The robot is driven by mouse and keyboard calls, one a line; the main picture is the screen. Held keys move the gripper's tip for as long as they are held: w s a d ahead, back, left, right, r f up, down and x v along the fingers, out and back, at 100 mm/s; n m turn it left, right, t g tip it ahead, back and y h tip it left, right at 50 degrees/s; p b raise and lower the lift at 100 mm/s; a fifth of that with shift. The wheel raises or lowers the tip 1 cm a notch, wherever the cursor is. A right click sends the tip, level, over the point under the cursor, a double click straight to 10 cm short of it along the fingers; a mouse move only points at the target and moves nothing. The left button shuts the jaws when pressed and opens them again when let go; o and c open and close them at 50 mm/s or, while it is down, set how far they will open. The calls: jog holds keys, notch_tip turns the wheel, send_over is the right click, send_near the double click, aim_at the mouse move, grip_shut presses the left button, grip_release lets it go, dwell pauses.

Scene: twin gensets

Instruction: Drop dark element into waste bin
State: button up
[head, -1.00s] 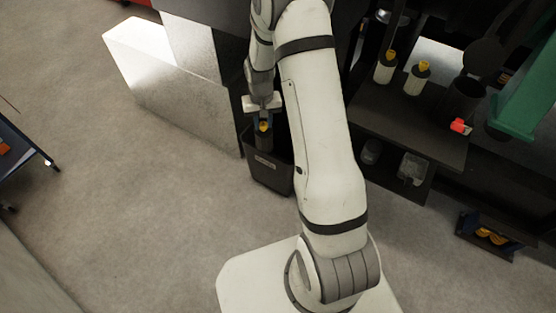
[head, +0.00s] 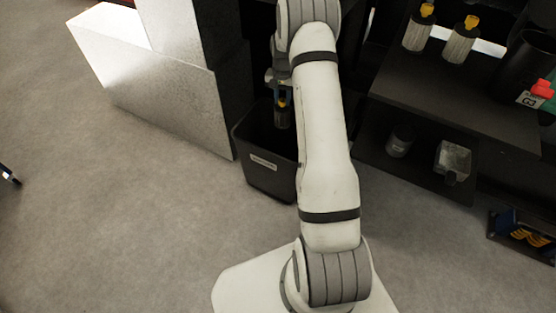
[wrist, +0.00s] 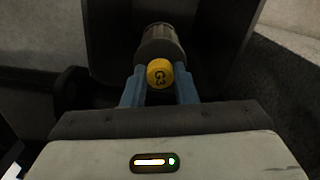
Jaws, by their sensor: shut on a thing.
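The dark element (head: 282,117) is a dark ribbed cylinder with a yellow cap, seen in the head view over the bin's opening. In the wrist view the dark element (wrist: 158,42) shows its yellow cap marked G3 between two blue fingers. My gripper (head: 281,97) is shut on it near the cap; the gripper also shows in the wrist view (wrist: 160,90). The waste bin (head: 268,178) is a dark open-topped box with a pale label on its front, standing on the floor. My arm hides its right part. Its inside is too dark to see clearly.
A pale grey panel (head: 165,100) stands left of the bin. A dark shelf (head: 450,100) to the right bears two pale filter elements (head: 460,42) with yellow caps. A grey cup (head: 400,140) and a clear container (head: 453,160) sit on the lower shelf.

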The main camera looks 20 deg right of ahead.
aim_at(283, 110)
jog(key=shift+w+d+f, duration=0.15)
jog(key=shift+f, duration=0.2)
jog(key=shift+f+b, duration=1.95)
jog(key=shift+f, duration=0.85)
jog(key=o, duration=1.1)
jog(key=shift+c, duration=0.2)
notch_tip(283, 110, up, 8)
jog(key=shift+f+p, duration=0.1)
jog(key=shift+p, duration=1.1)
